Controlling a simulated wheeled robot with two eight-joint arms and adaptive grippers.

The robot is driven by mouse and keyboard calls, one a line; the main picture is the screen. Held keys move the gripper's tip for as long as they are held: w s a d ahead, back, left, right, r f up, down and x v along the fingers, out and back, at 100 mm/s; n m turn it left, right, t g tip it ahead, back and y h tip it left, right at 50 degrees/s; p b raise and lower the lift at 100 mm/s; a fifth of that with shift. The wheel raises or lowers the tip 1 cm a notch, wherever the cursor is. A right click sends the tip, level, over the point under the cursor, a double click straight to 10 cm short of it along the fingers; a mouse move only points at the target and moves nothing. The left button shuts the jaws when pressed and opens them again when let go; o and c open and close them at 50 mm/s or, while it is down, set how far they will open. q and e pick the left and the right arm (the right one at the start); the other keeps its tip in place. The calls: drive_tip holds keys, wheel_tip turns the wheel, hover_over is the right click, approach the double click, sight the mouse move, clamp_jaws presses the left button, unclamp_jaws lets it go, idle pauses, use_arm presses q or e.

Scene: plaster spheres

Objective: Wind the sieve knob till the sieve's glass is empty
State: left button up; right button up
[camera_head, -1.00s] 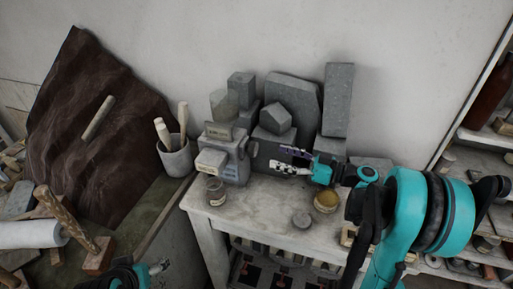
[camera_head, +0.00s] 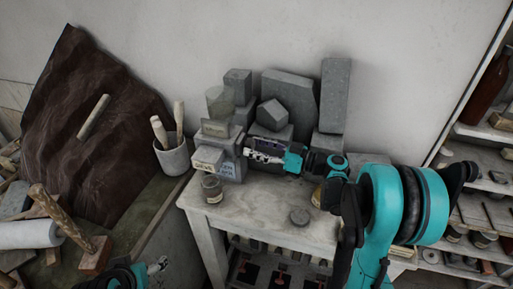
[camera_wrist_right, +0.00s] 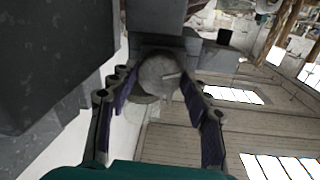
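The sieve (camera_head: 232,168) is a grey box-shaped machine at the left end of the pale bench. A cloudy glass (camera_head: 220,100) stands at its top; how full it is I cannot tell. My right gripper (camera_head: 250,150) is at the sieve's right side and hides the knob in the head view. In the right wrist view, the round grey knob (camera_wrist_right: 158,75) with a pale mark lies between the fingertips of my right gripper (camera_wrist_right: 155,82). The fingers are apart, one on each side of it; firm contact does not show. My left gripper (camera_head: 160,266) is low at the bottom edge, its opening unclear.
A small jar (camera_head: 212,188) stands in front of the sieve. A grey disc (camera_head: 299,216) lies on the bench (camera_head: 255,205). Grey blocks (camera_head: 290,95) stand behind my right gripper. A pot with tools (camera_head: 172,158) is at the left. The bench's front middle is clear.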

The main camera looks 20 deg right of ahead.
drive_tip(key=c, duration=0.5)
drive_tip(key=shift+m, duration=0.3)
drive_tip(key=m, duration=0.5)
drive_tip(key=shift+g+b, duration=0.3)
drive_tip(key=m, duration=0.6)
drive_tip(key=shift+w+d+g, duration=0.1)
drive_tip(key=shift+w+g, duration=0.05)
drive_tip(key=shift+g, duration=0.15)
drive_tip(key=m+b, duration=0.1)
drive_tip(key=m, duration=0.5)
drive_tip(key=shift+g, duration=0.3)
drive_tip(key=m, duration=0.5)
drive_tip(key=shift+w+g+y, duration=0.1)
drive_tip(key=shift+g+y, duration=0.3)
drive_tip(key=shift+m+b, duration=0.3)
drive_tip(key=shift+m, duration=0.1)
